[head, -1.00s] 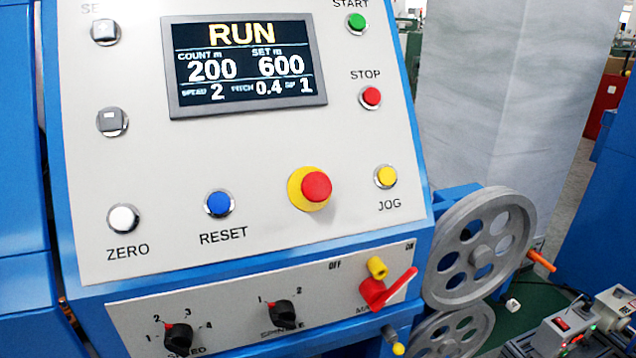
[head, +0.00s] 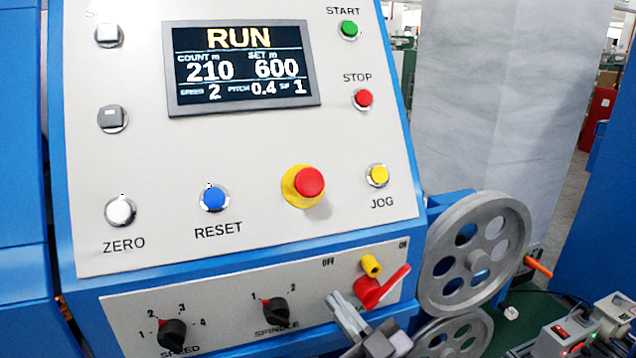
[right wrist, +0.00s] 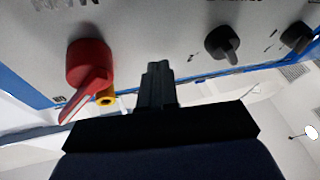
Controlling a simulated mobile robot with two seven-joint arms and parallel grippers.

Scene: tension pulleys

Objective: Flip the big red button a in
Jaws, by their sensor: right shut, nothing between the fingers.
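The big red button (head: 309,182) is a red mushroom head on a yellow base, on the sloped grey panel of the blue machine in the head view. My right gripper (head: 334,300) comes in from the bottom, below the button and apart from it. It is shut and empty in front of the lower panel, between the spindle knob and the red main switch. In the right wrist view its closed fingers (right wrist: 157,68) point at the panel, beside the red switch handle (right wrist: 88,70). The button is not seen in the wrist view. My left gripper is not in view.
The red lever switch (head: 378,288) has a yellow piece above it. Black speed (head: 173,335) and spindle (head: 273,311) knobs sit left of it. The display (head: 240,66) reads RUN, count 210. Small coloured buttons surround the big one. Grey pulleys (head: 475,255) stand at the right.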

